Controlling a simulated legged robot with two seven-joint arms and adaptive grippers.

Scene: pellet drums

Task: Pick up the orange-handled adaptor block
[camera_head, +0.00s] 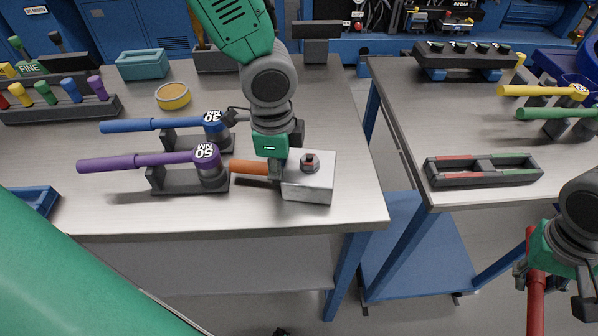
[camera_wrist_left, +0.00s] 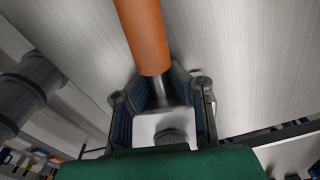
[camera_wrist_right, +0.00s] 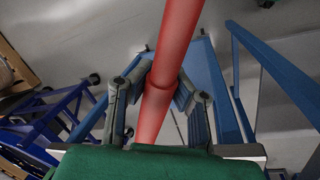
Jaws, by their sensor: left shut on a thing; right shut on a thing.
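The adaptor block (camera_head: 309,178) is a silver metal block with a bolt on top and an orange handle (camera_head: 249,167) pointing left. It is at the front right of the left workbench. My left gripper (camera_head: 276,170) is shut on the metal neck between the handle and the block. The left wrist view shows the orange handle (camera_wrist_left: 142,35) and the neck between the fingers (camera_wrist_left: 160,95). Whether the block touches the bench is hard to tell. My right gripper (camera_head: 545,270) is shut on a red bar (camera_head: 535,292), which also crosses between its fingers in the right wrist view (camera_wrist_right: 170,75).
Left of the block, a purple wrench (camera_head: 130,161) and a blue wrench (camera_head: 150,125) rest in dark holders. A yellow round tin (camera_head: 173,95) and a teal bin (camera_head: 142,65) stand behind. The right bench (camera_head: 400,100) holds a red-and-green marked tray (camera_head: 484,169). A gap separates the benches.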

